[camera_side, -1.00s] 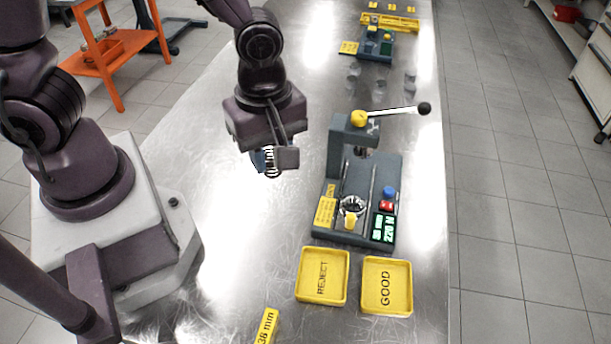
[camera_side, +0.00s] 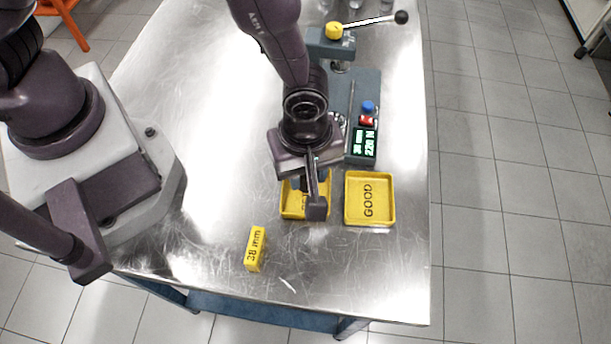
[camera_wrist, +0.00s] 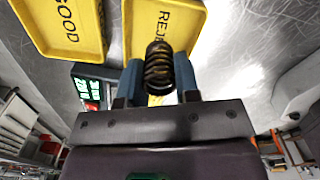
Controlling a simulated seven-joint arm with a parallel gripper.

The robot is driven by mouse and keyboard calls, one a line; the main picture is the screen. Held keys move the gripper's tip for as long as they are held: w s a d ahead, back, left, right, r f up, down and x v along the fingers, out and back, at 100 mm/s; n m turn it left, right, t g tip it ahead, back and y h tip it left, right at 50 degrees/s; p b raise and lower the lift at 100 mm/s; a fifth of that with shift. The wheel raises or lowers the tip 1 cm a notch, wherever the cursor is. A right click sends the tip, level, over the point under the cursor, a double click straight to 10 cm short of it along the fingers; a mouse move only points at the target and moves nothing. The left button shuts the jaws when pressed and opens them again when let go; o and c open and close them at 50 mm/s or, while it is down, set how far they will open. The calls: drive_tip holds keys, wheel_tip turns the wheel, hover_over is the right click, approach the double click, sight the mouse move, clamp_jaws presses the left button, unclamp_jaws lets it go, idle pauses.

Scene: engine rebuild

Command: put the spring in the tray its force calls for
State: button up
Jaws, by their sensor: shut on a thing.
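My gripper (camera_side: 313,190) is over the REJECT tray (camera_side: 291,205) and hides most of it in the side view. In the wrist view, my gripper (camera_wrist: 158,80) is shut on a dark coil spring (camera_wrist: 158,66), held between two blue fingers. The yellow REJECT tray (camera_wrist: 140,38) lies beyond the spring there. The yellow GOOD tray (camera_side: 369,200) is just to the right in the side view and looks empty; it also shows at the upper left of the wrist view (camera_wrist: 62,40). The spring is hidden in the side view.
The spring tester (camera_side: 366,95) stands behind the trays, with a lever (camera_side: 370,21) and a green display (camera_side: 364,143) that seems to read 220 N. A yellow 38 mm block (camera_side: 255,249) stands at the front left. The table's front is otherwise clear.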

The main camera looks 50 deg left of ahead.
drive_tip(key=shift+f, duration=1.25)
drive_tip(key=shift+f, duration=0.2)
drive_tip(key=o, duration=0.7)
drive_tip(key=shift+r, duration=0.1)
wheel_tip(320, 180, up, 12)
drive_tip(key=w+a+r+m+t+h, duration=0.1)
drive_tip(key=a+r+m+t, duration=0.1)
drive_tip(key=a+r+m, duration=0.7)
drive_tip(key=s+a+r+m+t, duration=0.1)
drive_tip(key=s+a+r, duration=0.1)
drive_tip(key=a+r, duration=0.2)
drive_tip(key=s+a+r+m+t, duration=0.1)
drive_tip(key=s+a+r+m, duration=0.1)
drive_tip(key=s+a+r, duration=0.1)
drive_tip(key=s+a+r+m+t+y, duration=0.1)
drive_tip(key=s+a+r+m, duration=0.1)
drive_tip(key=a+r, duration=0.3)
drive_tip(key=shift+s+a+r+t, duration=0.15)
drive_tip(key=shift+s+t, duration=0.15)
drive_tip(key=shift+s, duration=0.05)
